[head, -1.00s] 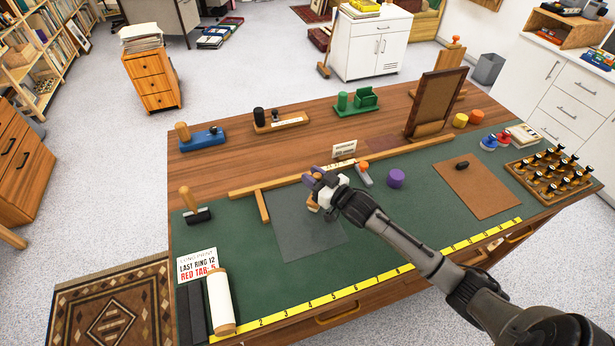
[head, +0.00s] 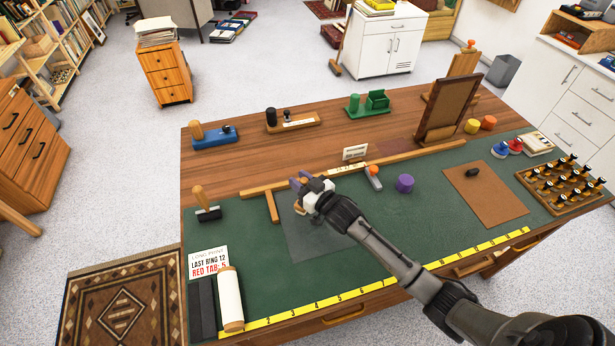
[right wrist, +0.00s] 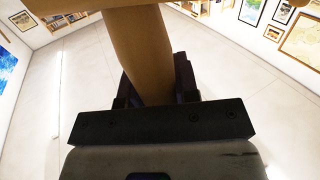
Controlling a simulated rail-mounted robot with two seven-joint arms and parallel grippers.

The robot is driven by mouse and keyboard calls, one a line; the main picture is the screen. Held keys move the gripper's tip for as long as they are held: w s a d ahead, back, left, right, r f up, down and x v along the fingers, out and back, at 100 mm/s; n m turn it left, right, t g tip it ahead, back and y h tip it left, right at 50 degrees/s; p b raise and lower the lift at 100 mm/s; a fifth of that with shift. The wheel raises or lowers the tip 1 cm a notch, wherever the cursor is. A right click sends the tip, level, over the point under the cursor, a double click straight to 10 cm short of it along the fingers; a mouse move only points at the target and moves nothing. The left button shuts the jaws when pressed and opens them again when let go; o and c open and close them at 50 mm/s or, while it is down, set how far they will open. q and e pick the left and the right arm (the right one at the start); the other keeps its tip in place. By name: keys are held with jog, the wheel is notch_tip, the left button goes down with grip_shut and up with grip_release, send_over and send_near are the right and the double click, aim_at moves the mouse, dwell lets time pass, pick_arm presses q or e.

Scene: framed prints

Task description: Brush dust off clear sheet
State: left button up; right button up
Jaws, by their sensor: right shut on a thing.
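The clear sheet (head: 325,234) lies flat on the green mat, a grey see-through square below the wooden T-shaped rail. My right gripper (head: 306,186) is over the sheet's far left part. It is shut on a tan wooden-handled tool, which looks like the brush (head: 299,208). In the right wrist view the tan handle (right wrist: 140,55) stands between the dark fingers. My gripper hides most of the brush in the head view, and I cannot tell whether its bristles touch the sheet. Dust is too small to make out. My left gripper is not in view.
A wooden rail (head: 420,157) runs behind the sheet, with a short bar (head: 272,207) at its left. An orange-topped tool (head: 374,178) and a purple cylinder (head: 405,183) stand to the right. A white roll (head: 230,300) and yellow ruler (head: 365,290) lie in front.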

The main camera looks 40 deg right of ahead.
notch_tip(320, 180, up, 8)
jog(key=p, duration=0.7)
jog(key=shift+w+a, duration=0.15)
jog(key=shift+a, duration=0.2)
